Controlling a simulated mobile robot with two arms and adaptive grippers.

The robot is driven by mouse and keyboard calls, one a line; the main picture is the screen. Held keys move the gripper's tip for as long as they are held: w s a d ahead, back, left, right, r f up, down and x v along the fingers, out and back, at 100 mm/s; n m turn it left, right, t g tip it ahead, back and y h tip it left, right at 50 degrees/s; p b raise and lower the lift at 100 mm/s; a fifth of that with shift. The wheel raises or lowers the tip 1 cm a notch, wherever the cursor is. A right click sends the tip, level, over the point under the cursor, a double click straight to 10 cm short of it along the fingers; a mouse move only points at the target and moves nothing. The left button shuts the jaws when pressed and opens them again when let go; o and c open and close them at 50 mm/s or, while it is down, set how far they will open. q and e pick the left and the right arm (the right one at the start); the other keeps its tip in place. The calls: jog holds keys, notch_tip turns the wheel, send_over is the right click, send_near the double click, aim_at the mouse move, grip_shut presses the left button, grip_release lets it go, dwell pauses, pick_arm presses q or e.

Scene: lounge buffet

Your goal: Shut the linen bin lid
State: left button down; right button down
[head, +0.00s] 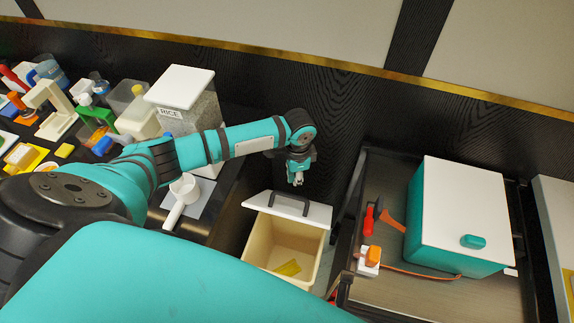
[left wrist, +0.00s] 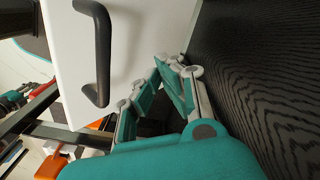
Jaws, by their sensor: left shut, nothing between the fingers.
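The linen bin (head: 310,262) is a beige open box standing on the floor between two counters. Its white lid (head: 259,200) is raised at the back edge, and a dark handle (head: 292,196) is on it. A yellow cloth (head: 288,268) lies inside the bin. My left gripper (head: 297,182) is shut and empty, pointing down just behind the lid's upper edge. In the left wrist view, the lid (left wrist: 140,40) and its handle (left wrist: 100,50) are left of the gripper fingers (left wrist: 176,66). I cannot tell whether the fingers touch the lid. My right gripper is not in view.
A dark-framed cart (head: 400,298) with a teal box (head: 436,259) stands right of the bin. A dark counter (head: 228,203) with a rice container (head: 187,86) and a white scoop (head: 180,200) is at left. A dark wood wall (head: 330,110) is close behind.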

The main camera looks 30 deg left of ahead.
aim_at(290, 197)
pick_arm(q)
jog(key=shift+s+d+f+p, duration=0.15)
jog(key=shift+s+p, duration=0.3)
jog(key=shift+s, duration=0.1)
jog(key=shift+s+d+f+p, duration=0.1)
jog(key=shift+s+d+p, duration=0.05)
jog(key=shift+s+p, duration=0.35)
jog(key=s, duration=0.1)
jog(key=s+p, duration=0.1)
jog(key=s+f+p, duration=0.1)
jog(key=shift+d+f, duration=0.1)
jog(key=shift+d, duration=0.3)
jog(key=shift+s+d+f, duration=0.1)
jog(key=shift+s+f, duration=0.05)
jog(key=shift+s, duration=0.2)
jog(key=shift+f, duration=0.2)
jog(key=shift+s, duration=0.1)
